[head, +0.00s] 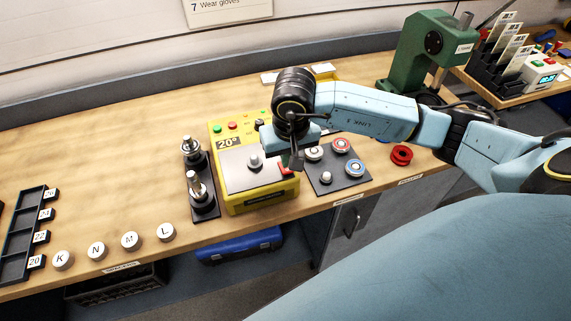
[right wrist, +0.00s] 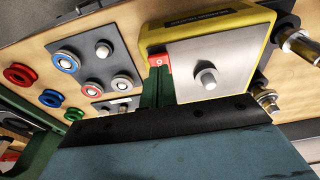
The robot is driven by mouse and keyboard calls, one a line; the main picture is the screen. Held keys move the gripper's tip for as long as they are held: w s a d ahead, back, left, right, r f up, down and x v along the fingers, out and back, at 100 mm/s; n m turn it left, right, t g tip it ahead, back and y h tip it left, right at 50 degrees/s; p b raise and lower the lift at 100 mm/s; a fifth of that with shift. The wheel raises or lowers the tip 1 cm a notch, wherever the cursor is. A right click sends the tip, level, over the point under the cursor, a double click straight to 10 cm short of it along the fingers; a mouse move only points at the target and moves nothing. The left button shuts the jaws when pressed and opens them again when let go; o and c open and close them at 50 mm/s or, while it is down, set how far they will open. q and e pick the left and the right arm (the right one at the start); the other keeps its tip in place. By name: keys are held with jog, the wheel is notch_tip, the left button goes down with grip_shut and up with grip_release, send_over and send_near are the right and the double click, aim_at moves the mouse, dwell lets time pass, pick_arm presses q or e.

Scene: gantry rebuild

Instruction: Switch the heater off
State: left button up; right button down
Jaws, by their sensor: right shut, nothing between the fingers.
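The heater (head: 265,197) is a yellow box marked 20°, with a grey metal plate (head: 238,168) and a post on top. Its red switch (head: 286,169) is at the plate's right edge, partly hidden by my right gripper (head: 296,160). In the right wrist view the red switch (right wrist: 159,60) shows a white ring mark, next to the grey plate (right wrist: 215,60). My right gripper (right wrist: 159,82) is shut and empty, pointing down with its fingertips right at the switch. I cannot tell whether they touch it. My left gripper is not in view.
A dark board (head: 346,185) with ringed pieces lies right of the heater. A dark stand (head: 203,207) with metal posts is at its left. Lettered white discs (head: 130,240) lie at the front left. A green press (head: 410,55) stands behind my right arm.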

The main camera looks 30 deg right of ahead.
aim_at(287, 170)
jog(key=shift+f+b, duration=0.9)
dwell(0.8)
jog(key=shift+r+p, duration=1.7)
jog(key=shift+r, duration=1.85)
